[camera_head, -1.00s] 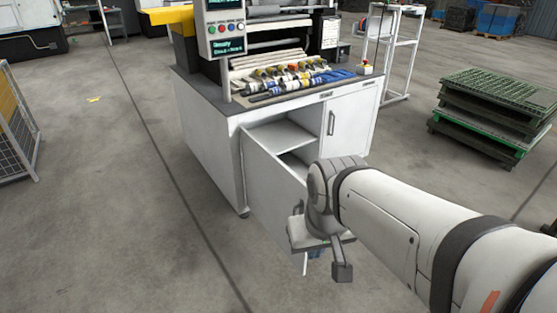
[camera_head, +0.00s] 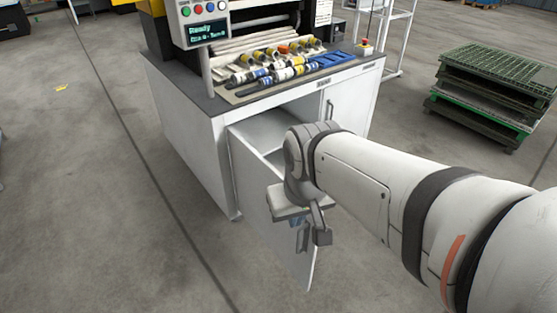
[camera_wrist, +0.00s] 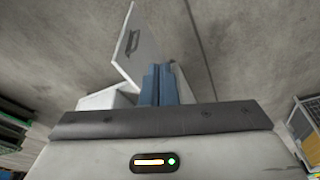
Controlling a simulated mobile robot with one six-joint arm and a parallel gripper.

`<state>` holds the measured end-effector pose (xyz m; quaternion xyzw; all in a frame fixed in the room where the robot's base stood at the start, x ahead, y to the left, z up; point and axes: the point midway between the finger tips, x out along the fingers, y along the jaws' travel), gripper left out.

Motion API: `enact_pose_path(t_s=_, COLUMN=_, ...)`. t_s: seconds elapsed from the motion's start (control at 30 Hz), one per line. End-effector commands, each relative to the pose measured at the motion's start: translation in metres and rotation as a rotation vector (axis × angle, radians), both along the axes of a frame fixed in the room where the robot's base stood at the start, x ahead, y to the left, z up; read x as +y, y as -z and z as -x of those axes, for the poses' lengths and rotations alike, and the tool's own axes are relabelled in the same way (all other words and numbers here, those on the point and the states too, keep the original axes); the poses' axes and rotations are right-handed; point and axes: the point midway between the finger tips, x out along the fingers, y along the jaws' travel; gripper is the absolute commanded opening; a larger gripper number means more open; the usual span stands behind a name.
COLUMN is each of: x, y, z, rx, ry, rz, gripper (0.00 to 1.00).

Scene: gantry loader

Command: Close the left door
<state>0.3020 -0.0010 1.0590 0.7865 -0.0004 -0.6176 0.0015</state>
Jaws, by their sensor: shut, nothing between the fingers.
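The left door (camera_head: 262,195) of the white cabinet stands swung open, its free edge toward me. Its dark handle (camera_head: 302,239) shows near that edge, close to my gripper in the picture. The door (camera_wrist: 150,45) and its handle (camera_wrist: 132,42) also show in the wrist view, beyond the fingers. My gripper (camera_head: 296,221) is by the door's free-edge side, partly hidden by my wrist. In the wrist view its blue fingers (camera_wrist: 159,72) are together and empty. I cannot tell if they touch the door.
The cabinet (camera_head: 190,135) has an open left compartment with a shelf (camera_head: 268,130) and a shut right door (camera_head: 350,108). Tools and rolls lie on its worktop. Green-edged pallets (camera_head: 490,95) are stacked at the right.

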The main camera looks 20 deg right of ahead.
Motion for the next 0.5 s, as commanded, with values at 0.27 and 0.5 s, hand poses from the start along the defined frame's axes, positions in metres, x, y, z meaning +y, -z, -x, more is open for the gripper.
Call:
enact_pose_path(t_s=0.27, x=-0.002, y=0.011, z=-0.006, rx=0.005, ry=-0.054, rz=0.02, gripper=0.0)
enact_pose_path(t_s=0.5, x=-0.019, y=0.078, z=-0.052, rx=0.067, ry=-0.516, rz=0.178, gripper=0.0)
